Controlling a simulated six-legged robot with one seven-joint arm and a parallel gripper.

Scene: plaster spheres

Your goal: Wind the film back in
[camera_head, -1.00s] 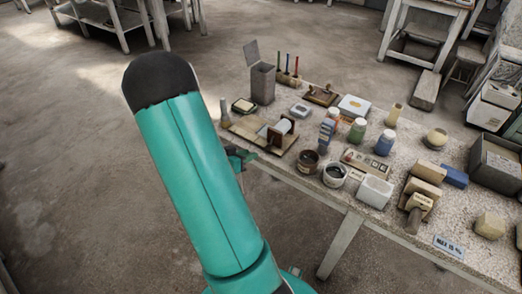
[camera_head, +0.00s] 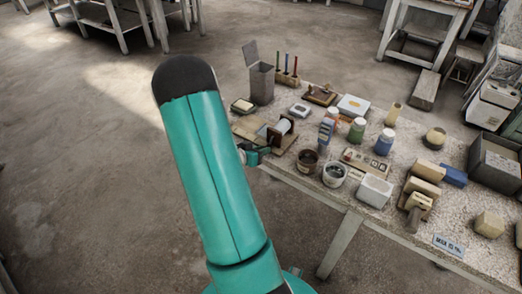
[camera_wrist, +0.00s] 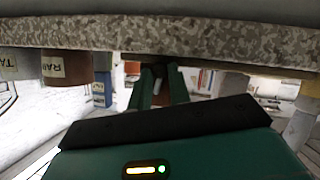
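A wooden stand with a pale roll (camera_head: 281,127) and a flat board (camera_head: 250,128) lies near the table's front left edge. I take it for the film holder; the film strip itself is too small to make out. My gripper (camera_head: 258,153) is at the table edge, just in front of this stand, partly hidden by my teal arm. In the wrist view, my gripper's two green fingers (camera_wrist: 160,82) stand apart. A small greyish shape shows between their tips; I cannot tell whether they touch it.
The speckled table (camera_head: 330,203) holds a dark cup (camera_head: 307,162), a white-rimmed pot (camera_head: 334,174), capped jars (camera_head: 357,130) and a white block (camera_head: 375,191) to the right. A grey open-lidded box (camera_head: 262,83) stands behind.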

